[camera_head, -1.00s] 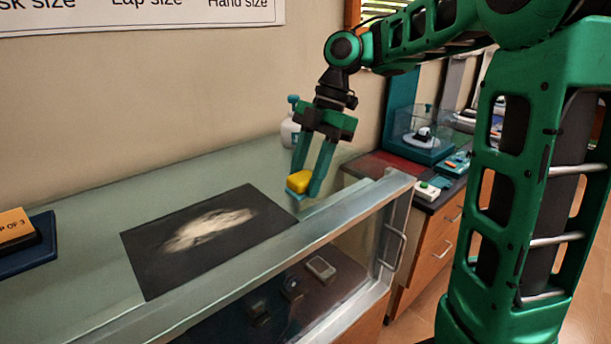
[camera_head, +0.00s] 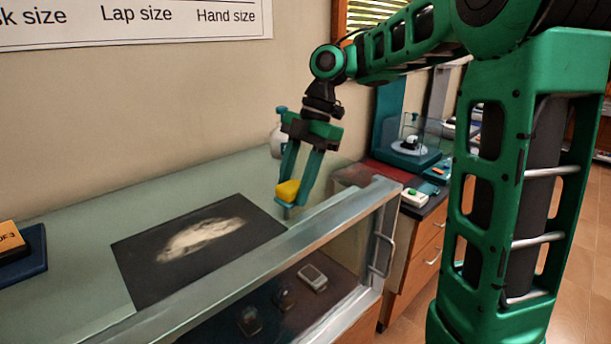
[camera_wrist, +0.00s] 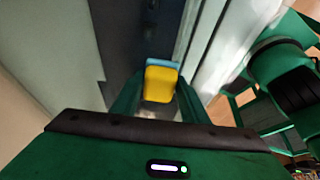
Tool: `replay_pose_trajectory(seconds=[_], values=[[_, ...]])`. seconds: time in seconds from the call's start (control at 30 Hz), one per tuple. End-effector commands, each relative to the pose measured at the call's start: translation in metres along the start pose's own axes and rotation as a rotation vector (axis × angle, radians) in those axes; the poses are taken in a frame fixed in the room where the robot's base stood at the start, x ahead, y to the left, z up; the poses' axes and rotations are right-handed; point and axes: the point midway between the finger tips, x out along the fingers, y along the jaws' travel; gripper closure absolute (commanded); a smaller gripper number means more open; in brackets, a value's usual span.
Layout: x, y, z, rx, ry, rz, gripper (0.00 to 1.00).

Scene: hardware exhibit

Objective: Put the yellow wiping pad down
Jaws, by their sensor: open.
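The yellow wiping pad (camera_head: 288,191) is a small block near the right end of the glass-topped counter, just beyond the dark mat's right corner. In the wrist view the pad (camera_wrist: 161,84) sits between the two fingers, with a light blue layer along its far edge. My gripper (camera_head: 293,196) has green-teal fingers pointing down, one on each side of the pad. The jaws are open, with the pad still between the fingertips. I cannot tell whether the pad's underside touches the counter or whether both fingers touch it.
A dark mat (camera_head: 137,250) with a pale smeared patch (camera_head: 203,240) lies on the counter (camera_head: 75,222). An orange block on a dark blue base (camera_head: 22,262) is at far left. A white bottle (camera_head: 277,144) stands behind my gripper. A metal rail (camera_head: 240,270) edges the counter front.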

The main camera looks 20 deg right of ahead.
Motion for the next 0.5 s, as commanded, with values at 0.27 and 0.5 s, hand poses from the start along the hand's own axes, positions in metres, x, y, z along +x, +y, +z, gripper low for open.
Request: replay_pose_trajectory(seconds=[0.27,0.5], values=[[-0.018,-0.009,0.001,0.022,0.007,-0.023,0.43],[-0.040,-0.012,-0.003,0.015,0.005,-0.017,0.43]])
